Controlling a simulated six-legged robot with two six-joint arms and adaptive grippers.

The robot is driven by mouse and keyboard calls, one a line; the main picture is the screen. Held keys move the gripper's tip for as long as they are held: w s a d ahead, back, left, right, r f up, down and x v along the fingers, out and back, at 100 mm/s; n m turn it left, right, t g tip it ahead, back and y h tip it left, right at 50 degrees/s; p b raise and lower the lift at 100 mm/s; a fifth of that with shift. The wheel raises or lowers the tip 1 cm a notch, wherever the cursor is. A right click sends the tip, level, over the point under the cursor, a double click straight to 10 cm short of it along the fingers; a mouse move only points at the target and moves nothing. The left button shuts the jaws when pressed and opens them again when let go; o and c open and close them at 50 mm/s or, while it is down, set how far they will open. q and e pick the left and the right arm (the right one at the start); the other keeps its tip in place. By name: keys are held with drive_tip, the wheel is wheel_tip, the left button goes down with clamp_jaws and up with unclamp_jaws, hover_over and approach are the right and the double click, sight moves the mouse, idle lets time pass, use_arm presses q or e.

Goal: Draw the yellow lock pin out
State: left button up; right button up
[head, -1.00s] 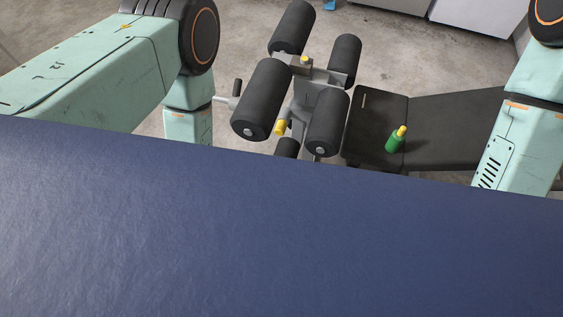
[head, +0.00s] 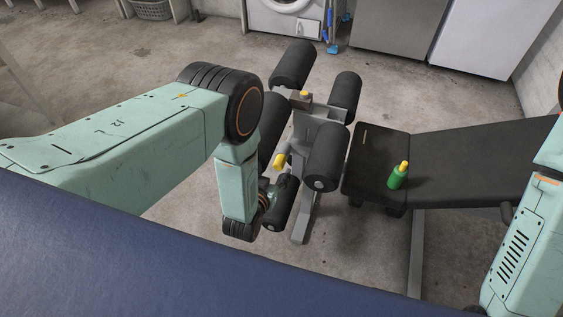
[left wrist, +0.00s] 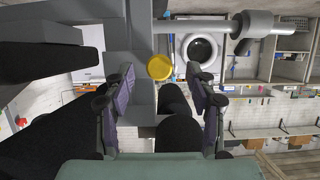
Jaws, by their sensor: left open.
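The yellow lock pin (head: 280,161) sticks out of the grey frame of a leg machine with black foam rollers. In the left wrist view its round yellow head (left wrist: 160,67) faces me, in front of a grey upright. My left gripper (head: 268,188) is just below the pin in the head view, partly hidden by my wrist. In the left wrist view the left gripper (left wrist: 160,74) has its fingers spread, one on either side of the pin head, with gaps between. It holds nothing. My right gripper is out of view; only part of that arm shows.
Black foam rollers (head: 325,157) stand close around the pin. A second yellow knob (head: 305,94) sits on top of the frame. A washing machine (head: 288,18) is behind.

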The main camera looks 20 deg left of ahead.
sight(279, 161)
use_arm(q)
drive_tip(key=w+b, duration=0.1)
drive_tip(key=w, duration=0.4)
drive_tip(key=shift+w+d+f, duration=0.1)
drive_tip(key=shift+w, duration=0.05)
drive_tip(key=shift+w+f+b, duration=0.15)
drive_tip(key=shift+b, duration=0.3)
drive_tip(key=shift+w, duration=0.25)
clamp_jaws()
